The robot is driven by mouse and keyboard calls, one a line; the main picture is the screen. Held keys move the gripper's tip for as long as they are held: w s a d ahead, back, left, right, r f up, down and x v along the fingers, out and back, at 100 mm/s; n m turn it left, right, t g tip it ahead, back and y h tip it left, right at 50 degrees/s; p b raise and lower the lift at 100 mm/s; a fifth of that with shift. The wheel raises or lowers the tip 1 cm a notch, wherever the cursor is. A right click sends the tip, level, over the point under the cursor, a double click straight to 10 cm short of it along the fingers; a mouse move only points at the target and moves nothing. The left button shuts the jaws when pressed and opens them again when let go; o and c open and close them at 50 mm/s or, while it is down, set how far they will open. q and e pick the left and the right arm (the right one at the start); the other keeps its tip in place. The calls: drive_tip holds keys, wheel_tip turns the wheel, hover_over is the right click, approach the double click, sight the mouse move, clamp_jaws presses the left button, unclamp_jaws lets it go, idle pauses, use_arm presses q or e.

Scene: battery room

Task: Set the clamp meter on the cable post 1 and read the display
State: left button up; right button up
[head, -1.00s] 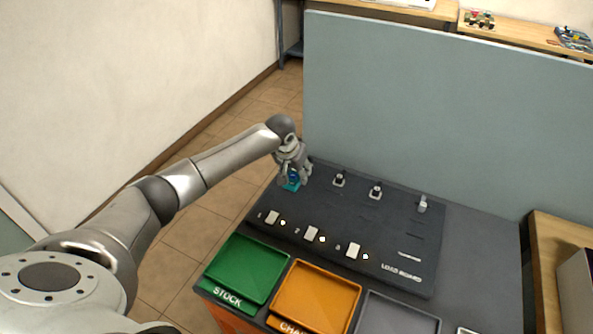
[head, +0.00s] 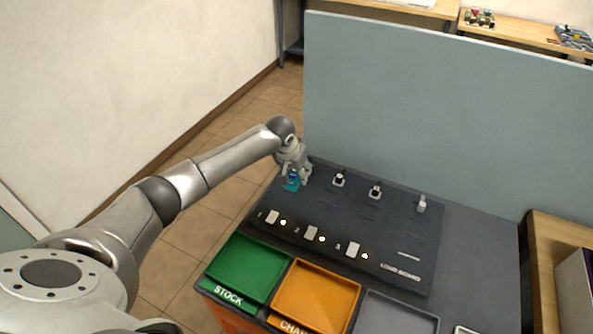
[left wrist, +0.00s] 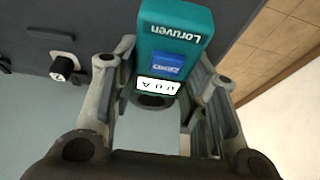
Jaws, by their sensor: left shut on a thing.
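The clamp meter is a teal body marked Loruven, with a blue ZERO button and a lit white display; it fills the middle of the left wrist view (left wrist: 178,30). Its display shows upside down there, with small characters that look like zeros and an A. My left gripper (left wrist: 157,78) is shut on the meter. In the head view the left gripper (head: 293,168) holds the clamp meter (head: 291,184) at the load board's far left corner. Cable post 1 is not visible; I cannot tell whether the meter's jaw is around it. My right gripper is not in view.
The dark load board (head: 400,235) carries two black-and-white posts (head: 339,179) (head: 375,191) and a grey peg (head: 422,204). Numbered switches with lit lamps line its front. Green (head: 246,266) and orange (head: 315,296) trays stand before it. A grey-blue panel (head: 430,110) rises behind.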

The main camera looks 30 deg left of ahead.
use_arm(q)
drive_tip(key=shift+f, duration=0.5)
drive_tip(key=o, duration=0.9)
drive_tip(key=p+v, duration=0.8)
drive_tip(key=p, duration=0.2)
drive_tip(key=shift+r+p, duration=0.25)
drive_tip(key=shift+p, duration=0.15)
drive_tip(key=shift+p+v, duration=0.6)
drive_tip(key=shift+v, duration=0.75)
drive_tip(key=shift+f, duration=0.1)
